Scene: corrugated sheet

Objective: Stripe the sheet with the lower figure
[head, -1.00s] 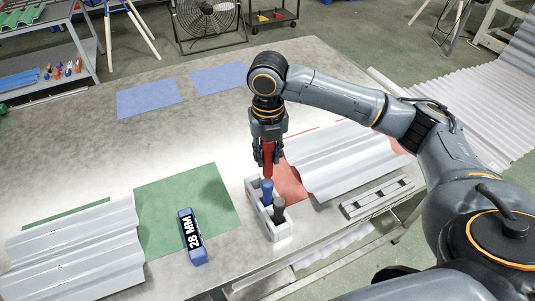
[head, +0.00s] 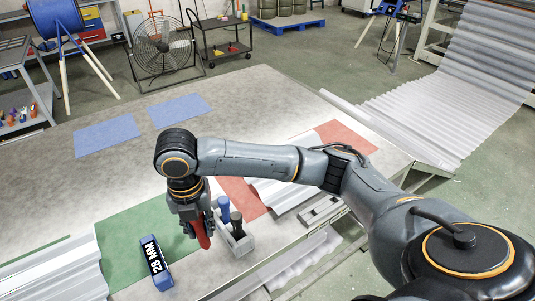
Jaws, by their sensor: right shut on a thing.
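My right gripper (head: 200,222) is shut on a red marker (head: 203,239) and holds it tilted, just left of the grey holder (head: 238,249). A blue marker (head: 223,206) and a dark marker (head: 237,221) stand in the holder. A blue block (head: 157,270) reading "28 MM" lies on the green mat (head: 124,228), right of the left corrugated sheet (head: 55,275). The right corrugated sheet (head: 270,194) lies by a red mat (head: 240,197), largely hidden by my right arm. No figure shows beside it. My left gripper is not in view.
Two blue mats (head: 107,136) (head: 181,109) lie on the bare far part of the metal table (head: 262,105). A grey slotted rail (head: 322,212) lies near the table's right edge. Large corrugated sheets (head: 445,105) stand beyond the table. A fan (head: 162,50) stands behind.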

